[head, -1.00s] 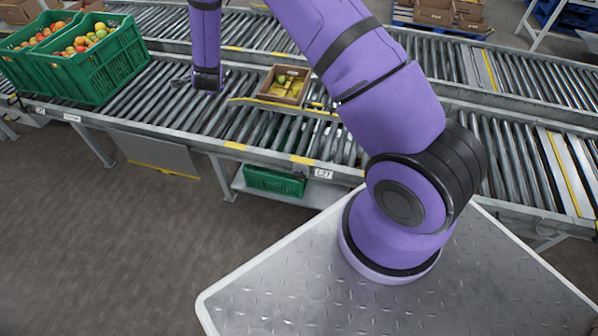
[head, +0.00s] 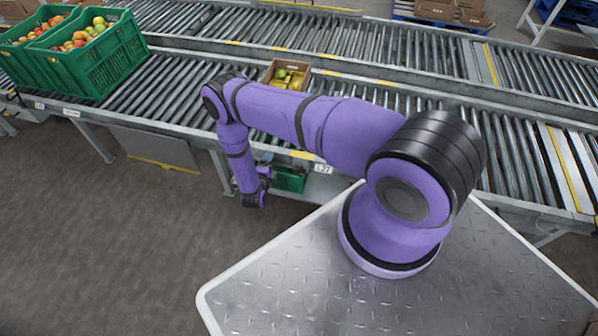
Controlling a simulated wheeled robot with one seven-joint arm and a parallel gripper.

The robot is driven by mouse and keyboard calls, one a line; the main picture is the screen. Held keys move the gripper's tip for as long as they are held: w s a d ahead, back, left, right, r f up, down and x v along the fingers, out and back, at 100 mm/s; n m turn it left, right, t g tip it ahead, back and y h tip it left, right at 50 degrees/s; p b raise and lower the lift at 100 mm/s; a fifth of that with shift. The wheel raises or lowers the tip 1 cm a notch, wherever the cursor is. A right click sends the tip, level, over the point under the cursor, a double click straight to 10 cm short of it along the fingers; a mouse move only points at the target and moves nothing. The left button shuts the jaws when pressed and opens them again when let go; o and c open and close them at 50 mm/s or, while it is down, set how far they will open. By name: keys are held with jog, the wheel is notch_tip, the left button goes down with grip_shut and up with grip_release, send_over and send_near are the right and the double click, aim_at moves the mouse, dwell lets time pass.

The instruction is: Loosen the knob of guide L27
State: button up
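The white L27 label (head: 323,169) is on the near side rail of the roller conveyor, just right of a yellow stripe. The yellow guide near it is mostly hidden behind my arm, and I cannot make out its knob. My arm reaches left and bends down in front of the near rail. Its wrist end hangs left of the label, at about the height of the shelf under the conveyor. My gripper (head: 265,160) is small, dark and partly hidden there. I cannot tell whether its fingers are open or shut, or whether they touch anything.
A cardboard box (head: 304,78) with some produce sits on the rollers behind my arm. A green crate (head: 290,181) lies under the conveyor near my wrist. The floor at front left is clear.

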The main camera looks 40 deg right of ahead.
jog(key=h, duration=0.2)
send_near(298, 174)
jog(key=shift+m+t, duration=0.3)
jog(key=shift+m, duration=0.1)
jog(key=x, duration=1.1)
jog(key=shift+d, duration=0.25)
jog(key=shift+c, duration=0.2)
jog(key=c, duration=0.8)
